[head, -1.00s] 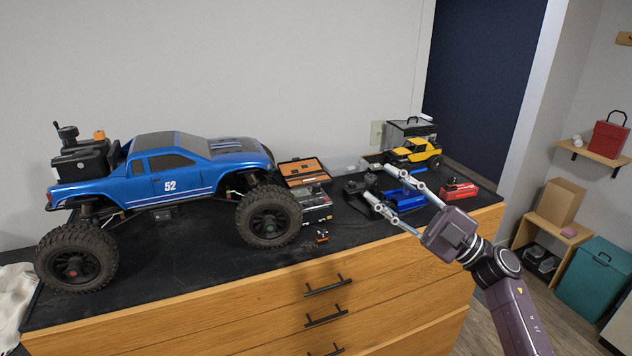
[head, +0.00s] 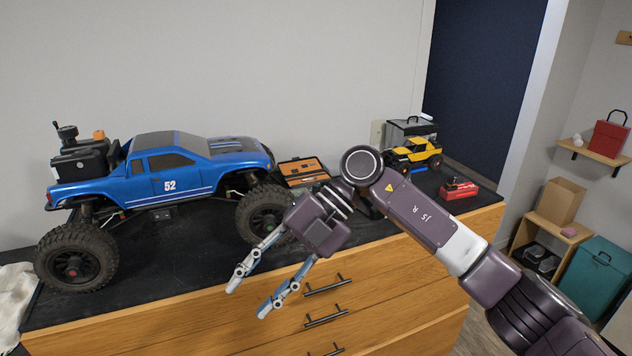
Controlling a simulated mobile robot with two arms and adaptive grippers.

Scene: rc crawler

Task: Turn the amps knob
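No amps knob can be made out. A dark boxy device that shows right of the truck's front wheel in the earlier head view is now hidden behind my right gripper and wrist, and I cannot tell whether it bears the knob. My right gripper (head: 249,300) is open and empty. Its two fingers are spread and point down and left, in front of the dresser's front edge as seen here, below the truck's front wheel. My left gripper is not in view.
A big blue truck (head: 172,178) fills the left of the black dresser top (head: 170,270). An open case with orange-handled tools (head: 300,170) lies behind my wrist. White cloth (head: 15,295) hangs at far left.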

